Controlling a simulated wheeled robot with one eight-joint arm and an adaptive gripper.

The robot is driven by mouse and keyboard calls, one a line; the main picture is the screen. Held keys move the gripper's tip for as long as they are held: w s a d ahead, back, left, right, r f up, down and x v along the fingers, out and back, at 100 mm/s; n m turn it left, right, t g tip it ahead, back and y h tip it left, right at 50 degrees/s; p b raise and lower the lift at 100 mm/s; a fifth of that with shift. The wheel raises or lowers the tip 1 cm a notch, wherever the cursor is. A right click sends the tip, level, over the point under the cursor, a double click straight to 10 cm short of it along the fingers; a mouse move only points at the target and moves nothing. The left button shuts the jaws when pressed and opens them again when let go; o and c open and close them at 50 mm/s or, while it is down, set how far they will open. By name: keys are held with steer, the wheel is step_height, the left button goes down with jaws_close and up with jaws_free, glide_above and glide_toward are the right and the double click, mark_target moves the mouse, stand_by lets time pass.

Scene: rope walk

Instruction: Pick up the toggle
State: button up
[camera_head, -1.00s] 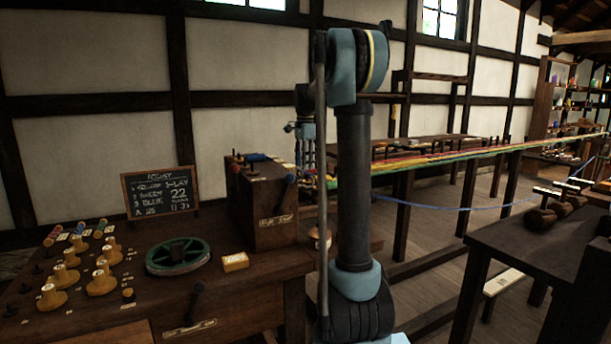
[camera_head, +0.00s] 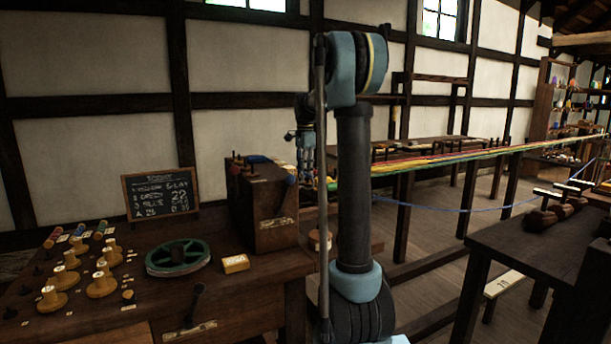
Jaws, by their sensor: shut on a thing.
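My gripper (camera_head: 305,172) is at the left of my upright arm, just beyond the dark wooden box and at the near end of the stretched coloured strands. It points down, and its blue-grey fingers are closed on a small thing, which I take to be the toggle. The toggle is too small and too much covered by the fingers and my arm to make out its shape.
The dark box (camera_head: 270,205) with levers on top stands close on the left. A green wheel (camera_head: 178,257), a yellow block (camera_head: 235,263) and several wooden pegs lie on the near bench. Coloured strands (camera_head: 430,161) stretch away right. A dark table (camera_head: 530,240) stands at right.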

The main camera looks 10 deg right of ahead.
step_height(320, 180, up, 10)
stand_by(0.6)
stand_by(0.6)
steer(key=s+f, duration=0.4)
steer(key=f, duration=0.1)
steer(key=shift+d+f, duration=0.3)
steer(key=shift+d, duration=0.1)
stand_by(1.4)
steer(key=shift+f, duration=0.4)
stand_by(0.6)
steer(key=shift+f, duration=1.4)
steer(key=shift+f, duration=0.1)
